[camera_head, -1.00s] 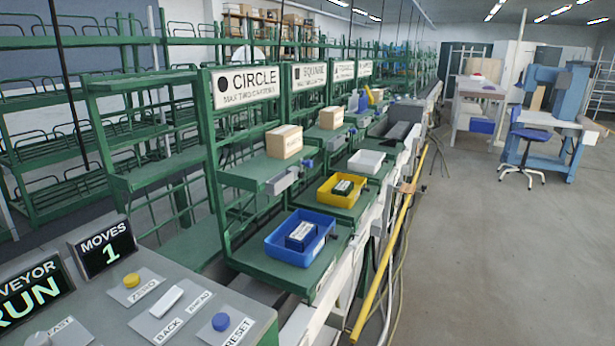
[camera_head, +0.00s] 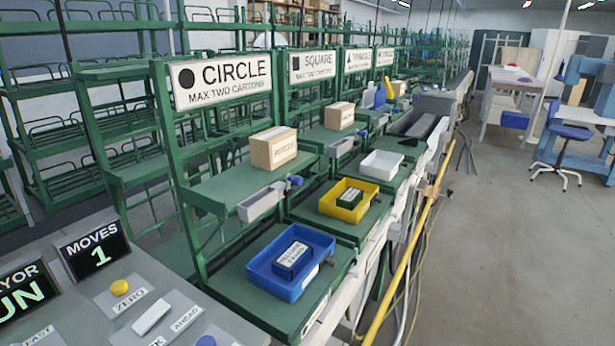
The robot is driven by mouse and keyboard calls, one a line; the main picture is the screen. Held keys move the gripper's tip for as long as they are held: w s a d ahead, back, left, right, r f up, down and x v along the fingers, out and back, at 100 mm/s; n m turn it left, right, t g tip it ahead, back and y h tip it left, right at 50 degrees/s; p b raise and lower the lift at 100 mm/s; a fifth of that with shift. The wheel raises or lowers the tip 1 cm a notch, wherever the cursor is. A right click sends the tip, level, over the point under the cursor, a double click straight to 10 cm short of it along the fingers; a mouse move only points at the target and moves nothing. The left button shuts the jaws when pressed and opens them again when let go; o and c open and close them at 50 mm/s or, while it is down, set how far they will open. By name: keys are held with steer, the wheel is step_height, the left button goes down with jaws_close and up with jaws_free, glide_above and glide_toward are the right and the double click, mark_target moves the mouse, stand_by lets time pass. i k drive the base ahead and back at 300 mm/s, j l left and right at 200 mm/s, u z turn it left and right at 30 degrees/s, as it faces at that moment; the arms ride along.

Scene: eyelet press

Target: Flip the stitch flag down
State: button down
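I cannot make out a flag labelled stitch in this view. A yellow upright piece (camera_head: 380,95) and a blue piece (camera_head: 368,98) stand on a far bench of the row, too small to identify. Small blue knobs sit at the shelf fronts, the nearest one (camera_head: 295,181) beside a grey holder (camera_head: 262,203) under the CIRCLE sign (camera_head: 222,78). My gripper is not in view.
A control panel (camera_head: 180,290) is at the lower left. A blue tray (camera_head: 262,282), a yellow tray (camera_head: 330,206) and a white tray (camera_head: 382,165) stand along the green benches. A yellow rail (camera_head: 405,262) runs beside them.

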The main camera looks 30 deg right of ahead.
mark_target(432, 191)
steer(key=k+z, duration=0.2)
steer(key=z, duration=0.95)
